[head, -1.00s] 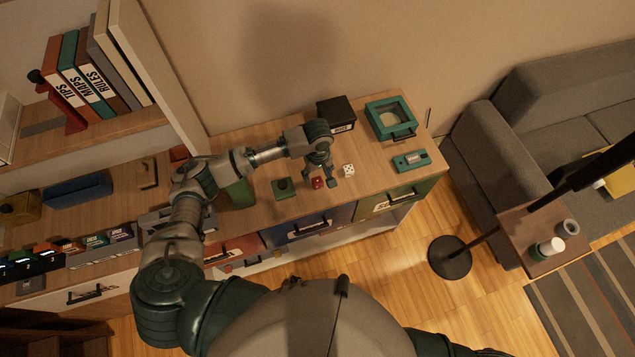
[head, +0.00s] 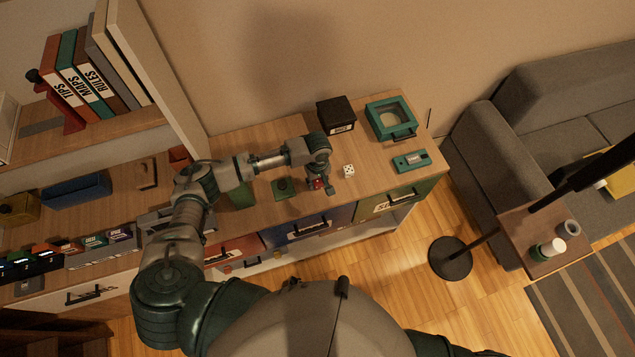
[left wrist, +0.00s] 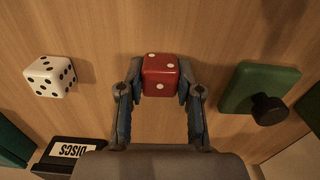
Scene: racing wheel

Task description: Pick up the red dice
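The red dice (head: 318,184) is on the wooden cabinet top, near its front edge. My left gripper (head: 320,187) reaches down over it from above. In the left wrist view the red dice (left wrist: 160,76) sits between the two fingertips of the left gripper (left wrist: 161,88), which press against its left and right sides. The dice appears still at the surface; I cannot tell any lift. My right gripper is not in view.
A white dice (head: 348,171) stands right of the gripper. A green block with a dark knob (head: 284,187) lies to the left. A black box (head: 336,114), a teal case (head: 390,118) and a small teal device (head: 410,161) are on the right part of the top.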

